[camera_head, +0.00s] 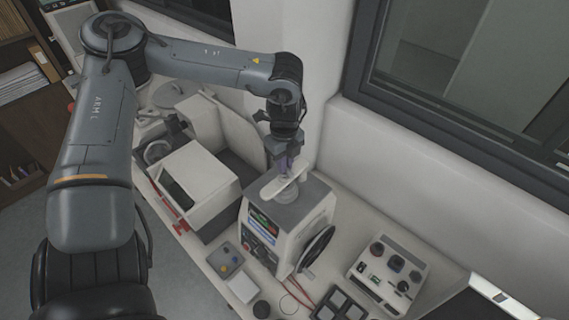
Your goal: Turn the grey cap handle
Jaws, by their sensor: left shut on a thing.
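The mounting press (262,230) is a pale box with a dark grey top and a lit front panel, standing on the bench near the middle of the view. The grey cap handle (284,187) is a light bar lying across the round cap on top of the press. My left gripper (287,166) points down from above and is shut on the cap handle. Its fingertips are small and partly merge with the handle, so the exact contact is hard to see. My right gripper is not in view.
A black handwheel (316,248) is on the right side of the press. A white machine (196,185) stands close to its left. A control box (388,272) with knobs sits to the right. A wall and window are behind.

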